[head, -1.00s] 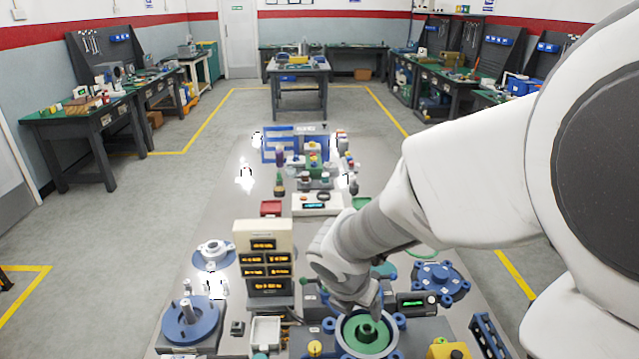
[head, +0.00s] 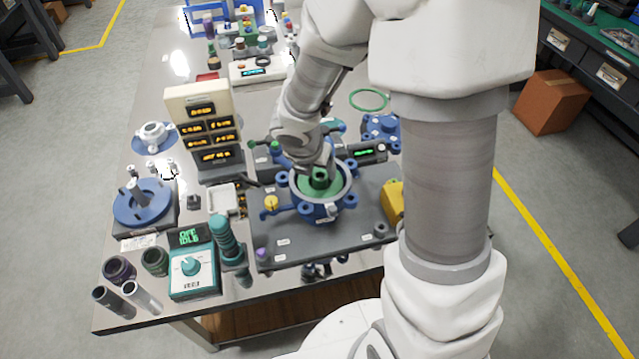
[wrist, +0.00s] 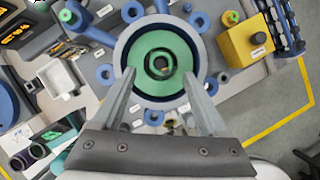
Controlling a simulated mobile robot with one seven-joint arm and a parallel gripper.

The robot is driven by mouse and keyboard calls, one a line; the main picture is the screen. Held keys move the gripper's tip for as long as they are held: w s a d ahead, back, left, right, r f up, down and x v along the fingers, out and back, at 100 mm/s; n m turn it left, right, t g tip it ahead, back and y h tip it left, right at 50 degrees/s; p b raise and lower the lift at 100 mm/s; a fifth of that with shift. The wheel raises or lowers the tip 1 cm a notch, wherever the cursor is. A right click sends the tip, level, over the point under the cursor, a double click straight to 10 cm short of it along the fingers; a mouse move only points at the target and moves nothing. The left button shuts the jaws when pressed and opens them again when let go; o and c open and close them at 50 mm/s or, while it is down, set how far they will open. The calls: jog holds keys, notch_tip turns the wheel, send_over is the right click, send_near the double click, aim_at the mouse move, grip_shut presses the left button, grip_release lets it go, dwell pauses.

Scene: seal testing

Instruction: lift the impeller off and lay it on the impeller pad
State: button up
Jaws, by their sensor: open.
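The impeller is a green disc with a dark-bored hub (head: 319,186), seated inside the blue round housing (head: 345,190) on a grey base. In the wrist view the impeller (wrist: 183,50) lies face up, straight ahead of my gripper (wrist: 164,82). The two fingers are open, one on each side of the hub's line, with nothing between them. In the head view my gripper (head: 322,165) hangs over the housing and partly hides the impeller. Contact between fingers and impeller cannot be told. A flat green ring (head: 369,99) lies behind the housing; I cannot tell whether it marks the impeller pad.
A display tower (head: 205,130), a blue disc stand (head: 142,203) and a teal-dial box (head: 192,272) stand left of the housing. A yellow block (head: 392,203) and a blue flanged part (head: 381,130) are on its right. Bare tabletop shows around the green ring.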

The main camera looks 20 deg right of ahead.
aim_at(321, 178)
jog(key=b+x, duration=0.1)
jog(key=x, duration=0.3)
jog(key=shift+w+d, duration=0.1)
jog(key=shift+d, duration=0.05)
grip_shut()
